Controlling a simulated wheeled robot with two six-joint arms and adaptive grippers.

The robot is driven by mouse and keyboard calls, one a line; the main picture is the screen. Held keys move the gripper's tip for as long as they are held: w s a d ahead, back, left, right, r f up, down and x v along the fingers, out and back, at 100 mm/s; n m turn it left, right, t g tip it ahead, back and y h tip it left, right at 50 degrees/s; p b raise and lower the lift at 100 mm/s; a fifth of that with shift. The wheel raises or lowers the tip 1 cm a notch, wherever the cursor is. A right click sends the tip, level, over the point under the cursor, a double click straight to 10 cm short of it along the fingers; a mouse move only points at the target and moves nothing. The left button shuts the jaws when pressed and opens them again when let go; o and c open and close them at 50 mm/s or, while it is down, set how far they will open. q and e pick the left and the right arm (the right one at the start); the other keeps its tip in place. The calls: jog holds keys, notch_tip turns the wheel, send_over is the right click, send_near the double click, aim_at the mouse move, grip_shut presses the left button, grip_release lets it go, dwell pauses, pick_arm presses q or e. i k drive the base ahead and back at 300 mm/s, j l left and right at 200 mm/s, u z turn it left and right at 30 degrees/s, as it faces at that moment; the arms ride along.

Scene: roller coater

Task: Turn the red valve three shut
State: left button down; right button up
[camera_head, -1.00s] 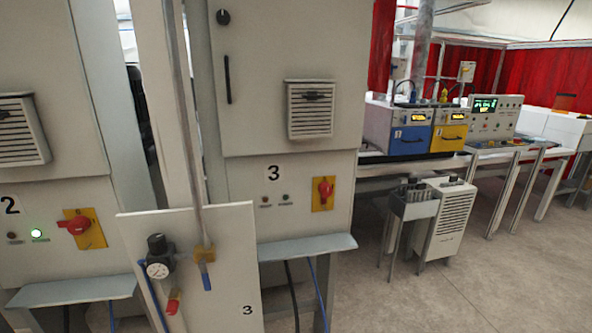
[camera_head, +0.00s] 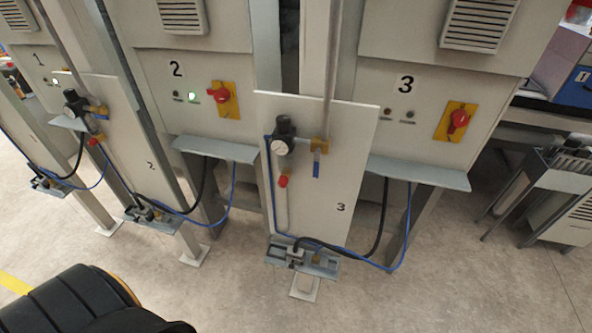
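The white panel marked 3 (camera_head: 345,150) stands in the middle of the head view. On it a small red valve handle (camera_head: 283,181) hangs below a black regulator with a round gauge (camera_head: 281,137). To its right on the same panel, a brass valve with a blue handle (camera_head: 316,165) sits on a vertical pipe; the blue handle points down. Behind, on the cabinet marked 3, a red rotary switch (camera_head: 459,121) sits on a yellow plate. Neither gripper is in view, and nothing is seen touching the valves.
Panel 2 (camera_head: 115,150) and cabinet 2 with its own red switch (camera_head: 222,97) stand to the left; a green lamp (camera_head: 194,97) glows there. Hoses run to a pedestal (camera_head: 318,262) below panel 3. A cart (camera_head: 560,195) stands at right. The front floor is mostly clear.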

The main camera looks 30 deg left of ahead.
aim_at(283, 180)
jog(key=k+j+z, duration=0.1)
jog(key=j, duration=0.35)
jog(key=k+j+z, duration=0.15)
jog(key=j, duration=0.3)
jog(key=k+j+z, duration=0.1)
jog(key=j, duration=0.35)
jog(key=k+j+z, duration=0.1)
jog(key=j, duration=0.3)
jog(key=k+j+z, duration=0.15)
jog(key=j, duration=0.3)
jog(key=k+j+z, duration=0.1)
jog(key=j, duration=0.25)
jog(key=k+j+z, duration=0.1)
jog(key=k+j, duration=0.2)
jog(key=j, duration=0.1)
